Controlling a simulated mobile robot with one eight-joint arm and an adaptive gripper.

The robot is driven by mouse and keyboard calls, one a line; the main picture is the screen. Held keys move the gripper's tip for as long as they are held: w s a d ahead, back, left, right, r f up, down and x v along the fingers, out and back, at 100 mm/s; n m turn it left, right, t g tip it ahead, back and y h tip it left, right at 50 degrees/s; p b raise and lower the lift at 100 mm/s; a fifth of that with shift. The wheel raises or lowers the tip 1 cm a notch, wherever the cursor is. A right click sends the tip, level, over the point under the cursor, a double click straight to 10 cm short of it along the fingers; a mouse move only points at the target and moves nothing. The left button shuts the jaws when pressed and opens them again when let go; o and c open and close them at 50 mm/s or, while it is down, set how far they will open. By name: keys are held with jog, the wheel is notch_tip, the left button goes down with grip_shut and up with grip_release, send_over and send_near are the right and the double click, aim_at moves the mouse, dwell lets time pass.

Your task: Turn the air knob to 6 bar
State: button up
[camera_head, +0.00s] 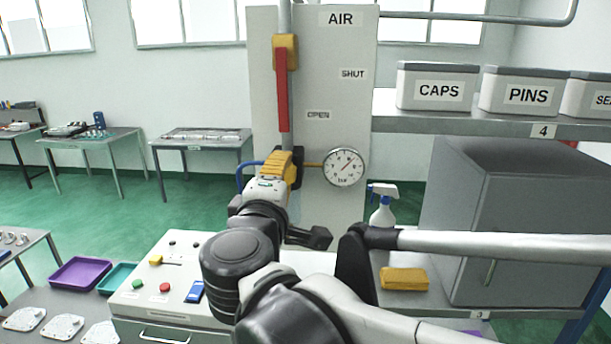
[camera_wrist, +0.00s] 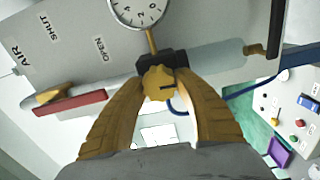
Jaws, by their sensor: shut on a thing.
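The air knob is a small yellow lobed knob (camera_wrist: 158,84) on a black regulator block (camera_wrist: 163,61); the block's edge also shows in the head view (camera_head: 297,168). My gripper (camera_wrist: 160,92) has its yellow fingers on both sides of the knob and is shut on it. In the head view my gripper (camera_head: 279,165) hides the knob. The round white gauge (camera_head: 343,167) sits right of the regulator on a yellow tube. Its needle points up and to the right; the exact reading is too small to tell. The wrist view cuts off part of the gauge (camera_wrist: 139,8).
A red valve lever (camera_head: 282,90) hangs down along the pipe above my gripper. The AIR panel (camera_head: 340,100) carries SHUT and OPEN labels. A spray bottle (camera_head: 382,208) and a yellow sponge (camera_head: 404,279) stand on the right shelf. A control box (camera_head: 165,285) is below left.

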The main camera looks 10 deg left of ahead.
jog(key=shift+n, duration=0.3)
jog(key=shift+r, duration=0.1)
jog(key=o, duration=1.2)
jog(key=shift+w, duration=0.1)
jog(key=s, duration=1.2)
